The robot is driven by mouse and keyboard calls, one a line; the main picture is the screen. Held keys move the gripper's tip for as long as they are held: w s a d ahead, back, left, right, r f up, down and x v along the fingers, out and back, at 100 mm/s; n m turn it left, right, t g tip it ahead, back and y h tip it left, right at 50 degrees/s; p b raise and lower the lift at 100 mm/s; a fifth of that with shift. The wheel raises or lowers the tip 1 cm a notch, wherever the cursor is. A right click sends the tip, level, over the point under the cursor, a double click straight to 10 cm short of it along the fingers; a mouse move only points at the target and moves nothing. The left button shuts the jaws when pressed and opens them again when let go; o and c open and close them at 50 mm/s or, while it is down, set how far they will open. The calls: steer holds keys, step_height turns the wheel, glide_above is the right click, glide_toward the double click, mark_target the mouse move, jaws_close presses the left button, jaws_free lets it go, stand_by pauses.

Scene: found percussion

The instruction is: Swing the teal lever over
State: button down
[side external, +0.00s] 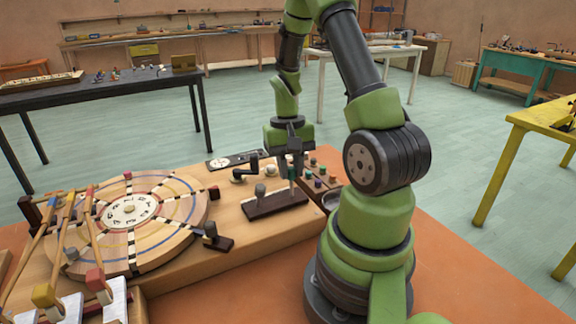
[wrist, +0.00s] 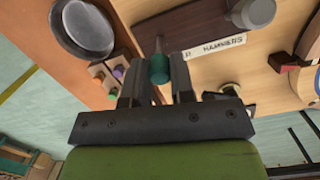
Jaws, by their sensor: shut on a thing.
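The teal lever (wrist: 159,68) stands between the two fingers of my gripper (wrist: 157,82) in the wrist view, and the gripper is shut on its rounded teal handle. In the side view the teal lever (side external: 291,174) shows just below my gripper (side external: 290,168), at the right end of a dark slotted base (side external: 275,207). The fingers hide part of the handle, and its foot is hard to see.
A grey-knobbed lever (side external: 260,190) stands on the same base, left of the teal one. A label reading HAMMERS (wrist: 215,46) lies beside the base. Small coloured knobs (side external: 318,183) and a metal bowl (wrist: 84,27) are close by. A large round disc (side external: 170,215) lies left.

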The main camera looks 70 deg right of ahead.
steer(key=shift+s+a+t+h, duration=0.5)
steer(key=shift+a+t+h, duration=0.05)
steer(key=shift+t+h, duration=0.15)
steer(key=c, duration=1.8)
jaws_free()
steer(key=shift+s+a+f+t+h, duration=0.1)
steer(key=shift+s+a+t+h, duration=0.05)
steer(key=shift+s+t+h, duration=0.3)
steer(key=shift+c, duration=0.2)
steer(key=shift+a, duration=0.1)
jaws_close()
steer(key=shift+h, duration=0.25)
steer(key=o, duration=0.9)
jaws_free()
steer(key=shift+w, duration=0.1)
